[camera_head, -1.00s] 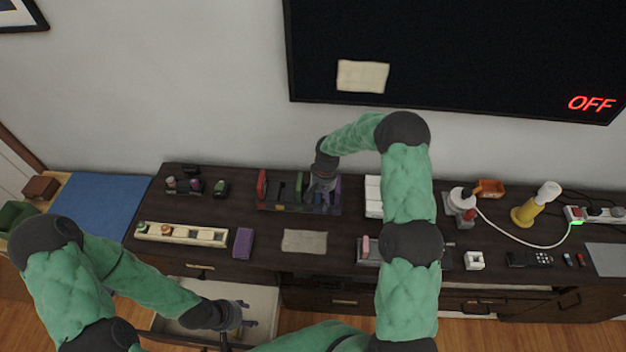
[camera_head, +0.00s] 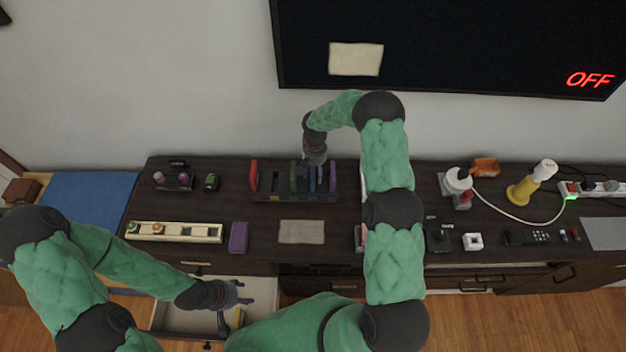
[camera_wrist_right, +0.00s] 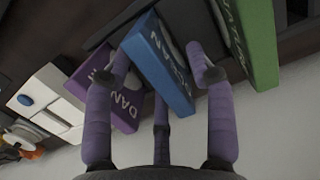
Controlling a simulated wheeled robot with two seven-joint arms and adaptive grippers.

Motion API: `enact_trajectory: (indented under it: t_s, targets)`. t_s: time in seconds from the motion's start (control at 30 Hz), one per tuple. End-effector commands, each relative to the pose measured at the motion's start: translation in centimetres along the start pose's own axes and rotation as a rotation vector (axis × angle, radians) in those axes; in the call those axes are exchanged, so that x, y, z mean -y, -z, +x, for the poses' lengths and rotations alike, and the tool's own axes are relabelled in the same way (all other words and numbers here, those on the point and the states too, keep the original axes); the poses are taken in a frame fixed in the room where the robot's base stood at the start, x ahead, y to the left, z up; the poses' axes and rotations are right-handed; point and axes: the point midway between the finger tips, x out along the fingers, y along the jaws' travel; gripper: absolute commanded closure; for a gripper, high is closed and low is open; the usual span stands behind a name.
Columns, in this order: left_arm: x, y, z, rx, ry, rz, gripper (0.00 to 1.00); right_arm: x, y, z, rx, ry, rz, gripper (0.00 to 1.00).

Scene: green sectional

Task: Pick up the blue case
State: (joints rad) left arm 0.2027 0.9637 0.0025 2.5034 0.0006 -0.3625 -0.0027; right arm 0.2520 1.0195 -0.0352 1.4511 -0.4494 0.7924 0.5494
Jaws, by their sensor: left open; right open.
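The blue case (camera_wrist_right: 155,62) stands in the middle of the right wrist view, tilted in the picture, between a purple case (camera_wrist_right: 122,100) and a green case (camera_wrist_right: 248,40). My right gripper (camera_wrist_right: 166,70) is open, with fingers on both sides of the blue case; whether they touch it, I cannot tell. In the head view, my right gripper (camera_head: 315,168) is above the right half of the case rack (camera_head: 290,197) and partly hides the cases there. My left gripper (camera_head: 236,299) is open and empty over the open drawer, far from the cases.
A red case (camera_head: 254,175) stands at the rack's left end. A white box (camera_wrist_right: 52,102) is beside the purple case. The wall and TV (camera_head: 450,50) are close behind the table. A beige cloth (camera_head: 302,232) lies in front of the rack. The drawer (camera_head: 262,295) is open.

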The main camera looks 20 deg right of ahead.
Motion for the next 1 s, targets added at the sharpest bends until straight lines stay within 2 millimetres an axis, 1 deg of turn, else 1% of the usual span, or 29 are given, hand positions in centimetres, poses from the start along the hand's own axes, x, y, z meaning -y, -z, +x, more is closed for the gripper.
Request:
enact_trajectory:
  t_s: [0.03, 0.1, 0.23, 0.6, 1.0]
  targets:
    - [0.0, 0.0, 0.0, 0.0, 0.0, 0.0, 0.46, -0.1, -0.1, 0.9, 0.004, 0.0, 0.0, 0.44]
    - [0.0, 0.0, 0.1, 0.0, 0.0, 0.0, 0.46, -0.1, -0.1, 1.8, 0.002, 0.0, 0.0, 0.44]
    - [0.0, 0.0, 0.1, 0.0, 0.0, 0.0, 0.46, 0.0, -0.1, 2.8, 0.0, 0.0, 0.0, 0.44]
    - [0.0, 0.0, 0.1, 0.0, 0.0, 0.0, 0.46, 0.0, -0.1, 3.0, 0.0, 0.0, 0.0, 0.44]
    - [0.2, 0.0, 0.5, 0.0, 0.0, 0.0, 0.46, 0.0, -0.1, 3.3, 0.0, 0.0, 0.0, 0.44]
